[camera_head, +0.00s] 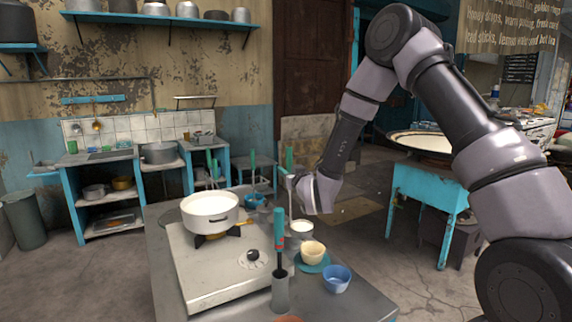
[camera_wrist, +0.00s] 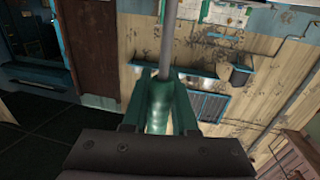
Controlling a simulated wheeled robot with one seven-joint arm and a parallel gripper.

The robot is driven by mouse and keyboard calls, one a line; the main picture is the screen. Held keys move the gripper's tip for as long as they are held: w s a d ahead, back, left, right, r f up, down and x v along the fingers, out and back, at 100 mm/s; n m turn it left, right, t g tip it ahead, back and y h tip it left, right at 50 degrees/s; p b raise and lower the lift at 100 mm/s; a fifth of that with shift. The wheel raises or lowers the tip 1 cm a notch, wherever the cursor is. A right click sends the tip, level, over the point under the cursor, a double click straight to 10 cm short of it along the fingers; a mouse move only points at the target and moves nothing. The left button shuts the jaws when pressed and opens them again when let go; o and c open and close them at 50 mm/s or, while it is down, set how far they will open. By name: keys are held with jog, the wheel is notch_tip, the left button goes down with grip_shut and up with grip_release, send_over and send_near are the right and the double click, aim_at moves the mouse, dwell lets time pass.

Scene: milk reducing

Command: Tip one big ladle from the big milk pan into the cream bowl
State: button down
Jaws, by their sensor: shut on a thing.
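My gripper (camera_head: 290,182) is shut on the green handle of a ladle (camera_head: 291,208). In the wrist view the green handle (camera_wrist: 158,105) sits between the fingers, with its grey metal shaft leading away. In the head view the shaft hangs down to a round, white-filled cup shape (camera_head: 301,227), which looks like the ladle's bowl with milk. It is just behind the cream bowl (camera_head: 312,254), which stands on a teal saucer (camera_head: 312,267); its contents are unclear. The big milk pan (camera_head: 210,218), white with milk inside, sits on the stove to the left.
A metal holder (camera_head: 280,294) with a green-handled utensil stands in front of the cream bowl. A blue bowl (camera_head: 336,279) is at the right front. The stove (camera_head: 225,265) fills the left of the metal table. Another blue bowl (camera_head: 254,200) is behind.

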jog(key=shift+w+d+f+m, duration=0.55)
jog(key=shift+w+d+m, duration=1.1)
jog(key=shift+d+m, duration=1.35)
jog(key=shift+w+d+f+m, duration=0.55)
jog(key=shift+w+d+m, duration=1.2)
jog(key=shift+d, duration=2.3)
jog(key=w+d+f+m, duration=0.3)
jog(key=d+f+m, duration=0.4)
jog(key=f, duration=0.4)
jog(key=shift+d+m, duration=0.15)
jog(key=shift+m, duration=0.4)
